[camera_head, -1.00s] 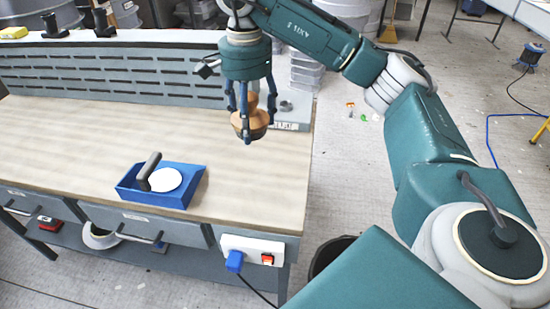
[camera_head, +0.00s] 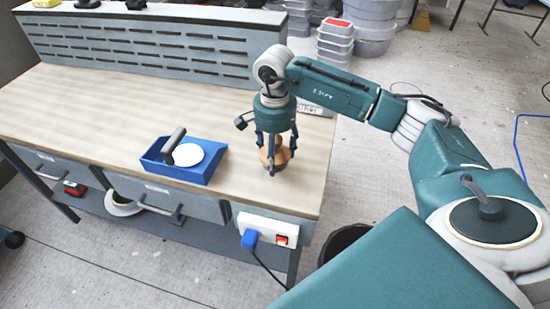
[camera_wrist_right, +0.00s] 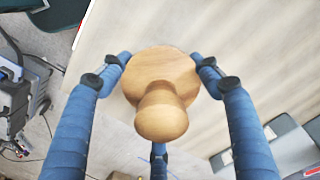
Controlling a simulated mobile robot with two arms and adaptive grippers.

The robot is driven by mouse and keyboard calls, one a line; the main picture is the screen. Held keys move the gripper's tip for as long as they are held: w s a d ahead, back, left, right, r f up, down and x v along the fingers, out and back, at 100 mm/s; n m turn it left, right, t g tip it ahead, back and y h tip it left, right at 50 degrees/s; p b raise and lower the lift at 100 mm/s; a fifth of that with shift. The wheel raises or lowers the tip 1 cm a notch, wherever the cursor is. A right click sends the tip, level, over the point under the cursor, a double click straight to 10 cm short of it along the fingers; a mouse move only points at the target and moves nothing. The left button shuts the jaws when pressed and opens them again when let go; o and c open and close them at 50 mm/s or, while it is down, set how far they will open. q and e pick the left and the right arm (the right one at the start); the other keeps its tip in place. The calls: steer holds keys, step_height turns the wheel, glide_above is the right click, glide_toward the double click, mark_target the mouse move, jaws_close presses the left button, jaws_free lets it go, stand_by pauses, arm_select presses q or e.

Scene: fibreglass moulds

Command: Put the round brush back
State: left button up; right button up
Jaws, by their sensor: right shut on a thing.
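The round brush (camera_head: 283,156) is a light wooden disc with a knob handle. My right gripper (camera_head: 271,166) points down with its fingers closed around it, near the right end of the workbench. In the right wrist view the knob of the brush (camera_wrist_right: 160,118) faces the camera, and the blue fingers press around the disc's edge. The bristles are hidden. I cannot tell whether the brush touches the bench top. My left gripper is not in view.
A blue tray (camera_head: 151,162) with a white disc (camera_head: 190,154) and a dark handle (camera_head: 174,146) stands left of the gripper on the workbench (camera_head: 90,105). A slotted grey panel (camera_head: 150,45) lines the back. The bench top between tray and panel is clear.

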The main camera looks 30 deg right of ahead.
step_height(320, 180, down, 2)
steer(key=shift+f, duration=0.2)
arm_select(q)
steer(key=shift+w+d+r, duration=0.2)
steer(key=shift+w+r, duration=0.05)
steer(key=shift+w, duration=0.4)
arm_select(e)
steer(key=shift+f, duration=0.1)
steer(key=o, duration=0.8)
steer(key=shift+f, duration=0.1)
steer(key=shift+c, duration=0.2)
steer(key=o, duration=0.4)
steer(key=shift+o, duration=0.2)
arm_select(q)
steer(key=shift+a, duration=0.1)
arm_select(e)
steer(key=shift+r, duration=0.2)
